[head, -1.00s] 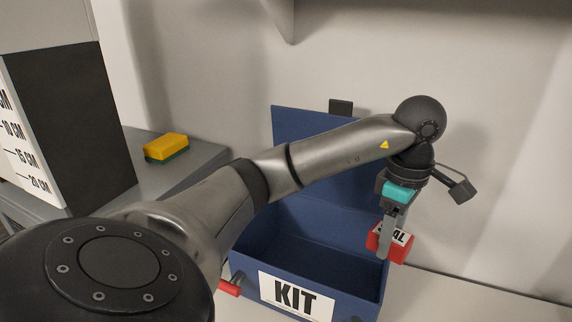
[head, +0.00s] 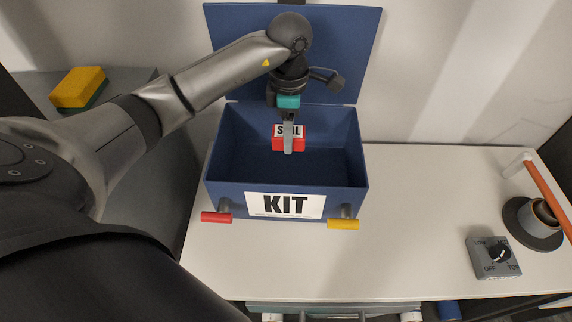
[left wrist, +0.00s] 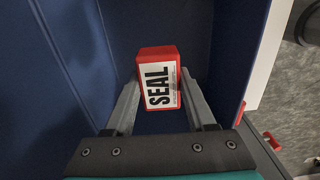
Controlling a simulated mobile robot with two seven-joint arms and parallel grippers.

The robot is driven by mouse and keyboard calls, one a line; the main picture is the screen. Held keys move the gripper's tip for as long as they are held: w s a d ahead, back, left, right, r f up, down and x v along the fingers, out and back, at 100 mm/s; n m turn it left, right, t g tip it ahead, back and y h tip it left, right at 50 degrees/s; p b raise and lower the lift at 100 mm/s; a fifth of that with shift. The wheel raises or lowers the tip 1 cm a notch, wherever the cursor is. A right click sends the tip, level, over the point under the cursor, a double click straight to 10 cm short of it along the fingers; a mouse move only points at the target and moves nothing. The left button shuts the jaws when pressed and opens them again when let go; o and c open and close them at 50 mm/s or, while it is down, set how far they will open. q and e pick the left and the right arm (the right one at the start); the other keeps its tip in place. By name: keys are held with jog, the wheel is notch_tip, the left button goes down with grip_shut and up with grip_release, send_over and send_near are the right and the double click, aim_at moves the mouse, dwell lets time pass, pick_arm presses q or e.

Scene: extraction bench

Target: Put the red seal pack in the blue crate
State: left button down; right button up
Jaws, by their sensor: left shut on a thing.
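The red seal pack (head: 279,143) has a white label reading SEAL. My left gripper (head: 288,148) is shut on it and holds it over the open blue crate (head: 225,178). In the left wrist view the pack (left wrist: 158,68) sits between the two fingers of the gripper (left wrist: 160,88), with the blue crate wall (left wrist: 60,75) beside it. I cannot tell how far the pack is above the crate floor. The crate's front carries a KIT label and its lid stands open at the back. My right gripper is not in view.
Red (head: 216,217) and yellow (head: 343,224) handles stick out at the crate's front. A grey dial box (head: 490,257) and a round dark base with an orange bar (head: 547,190) are at the right. A yellow sponge (head: 79,87) lies at the left. The white bench right of the crate is mostly clear.

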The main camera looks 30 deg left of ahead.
aim_at(288, 178)
pick_arm(q)
notch_tip(288, 178, down, 13)
jog(key=shift+r, duration=0.1)
dwell(0.3)
jog(key=shift+a+f+b, duration=0.1)
jog(key=shift+f+b, duration=0.1)
jog(key=shift+b, duration=0.15)
jog(key=shift+c, duration=1.1)
grip_release()
jog(key=shift+r, duration=0.1)
notch_tip(288, 178, up, 12)
jog(key=shift+r+p, duration=0.1)
jog(key=shift+p, duration=0.3)
